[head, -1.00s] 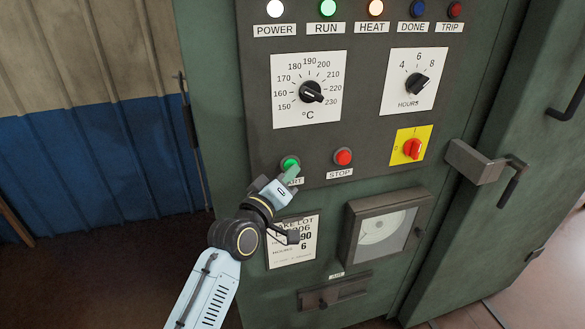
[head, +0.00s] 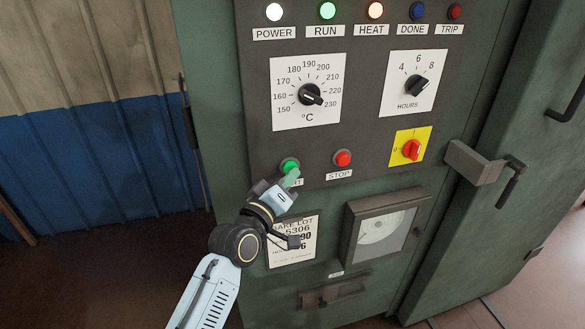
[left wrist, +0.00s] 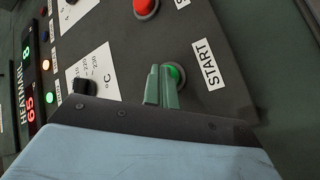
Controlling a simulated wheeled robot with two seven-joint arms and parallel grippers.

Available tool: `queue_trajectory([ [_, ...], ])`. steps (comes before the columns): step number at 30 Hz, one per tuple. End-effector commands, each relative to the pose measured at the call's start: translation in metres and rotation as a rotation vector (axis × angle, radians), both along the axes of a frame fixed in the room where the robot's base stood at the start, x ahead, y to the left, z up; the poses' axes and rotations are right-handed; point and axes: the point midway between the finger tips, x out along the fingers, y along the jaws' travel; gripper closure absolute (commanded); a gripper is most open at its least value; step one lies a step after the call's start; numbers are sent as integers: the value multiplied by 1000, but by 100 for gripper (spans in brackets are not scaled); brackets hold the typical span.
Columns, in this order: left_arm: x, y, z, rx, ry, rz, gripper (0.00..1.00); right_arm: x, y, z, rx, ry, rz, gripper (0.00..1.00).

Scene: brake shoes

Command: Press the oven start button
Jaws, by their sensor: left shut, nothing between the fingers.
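The green start button (head: 290,165) sits at the lower left of the oven's dark control panel. It also shows in the left wrist view (left wrist: 175,74), beside the START label (left wrist: 206,64). My left gripper (head: 294,174) is shut and empty, with its green fingertips just in front of the button. In the left wrist view the fingertips (left wrist: 160,72) overlap the button's edge; I cannot tell whether they touch it. The fingers hide part of the START label in the head view. My right gripper is not in view.
The red stop button (head: 342,158) is right of the start button. A red rotary switch on a yellow plate (head: 411,148) and a door handle (head: 490,168) lie farther right. Above are the temperature dial (head: 311,94) and lit POWER, RUN and HEAT lamps. A chart recorder (head: 384,226) juts out below.

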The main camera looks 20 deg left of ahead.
Motion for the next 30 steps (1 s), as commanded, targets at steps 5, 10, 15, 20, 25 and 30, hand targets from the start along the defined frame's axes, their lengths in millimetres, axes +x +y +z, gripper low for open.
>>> queue_trajectory([
  [5, -16, -12, 2, -2, 5, -2, 100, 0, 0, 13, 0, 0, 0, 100],
  [10, -31, -22, 0, -3, 6, -3, 100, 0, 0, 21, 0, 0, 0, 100],
  [15, -41, -29, 0, -3, 5, -3, 100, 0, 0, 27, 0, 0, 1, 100],
  [20, -43, -30, 0, -2, 3, -3, 100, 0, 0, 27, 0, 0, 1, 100],
  [25, -43, -31, -1, -2, 3, -3, 100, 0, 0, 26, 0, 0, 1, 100],
  [30, -43, -30, -1, -2, 4, -4, 100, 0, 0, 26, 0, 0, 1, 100],
])
